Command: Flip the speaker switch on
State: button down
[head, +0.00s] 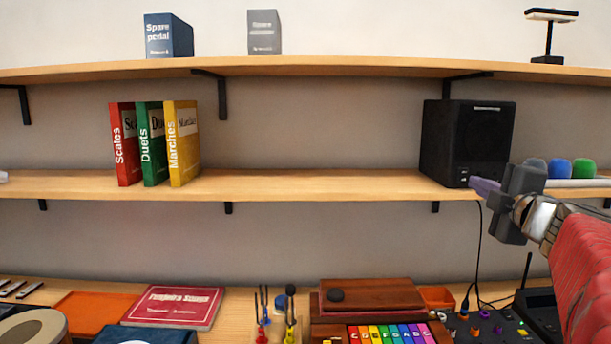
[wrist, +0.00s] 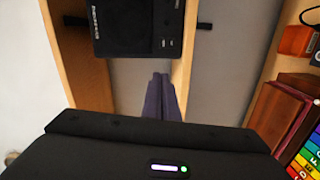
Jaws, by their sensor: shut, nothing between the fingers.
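The black speaker (head: 465,135) stands upright on the middle shelf at the right. Its small switch (head: 463,175) shows as pale marks low on the front, near the corner; I cannot tell its position. In the wrist view the speaker (wrist: 125,30) is at the top, and the switch area (wrist: 168,42) is on its face. My gripper (head: 474,183) is shut and empty, its purple fingertips close by the switch in the head view. In the wrist view the fingertips (wrist: 160,78) point toward the speaker, a little below the switch marks. I see no clear contact.
Blue and green rounded items (head: 559,168) stand on the shelf right of the speaker, partly behind my wrist. Red, green and yellow books (head: 152,145) stand at the left. The shelf (head: 310,184) between is clear. A cable (head: 479,240) hangs below the speaker.

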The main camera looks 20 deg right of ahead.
aim_at(464, 182)
jog(key=shift+n+g+y, duration=0.5)
jog(key=shift+n+g, duration=0.1)
jog(key=shift+n, duration=0.3)
jog(key=s+d, duration=0.2)
jog(key=s+d+f, duration=0.1)
jog(key=s+d, duration=0.1)
jog(key=x, duration=1.4)
jog(key=shift+w+a, duration=0.1)
jog(key=shift+w+f, duration=0.15)
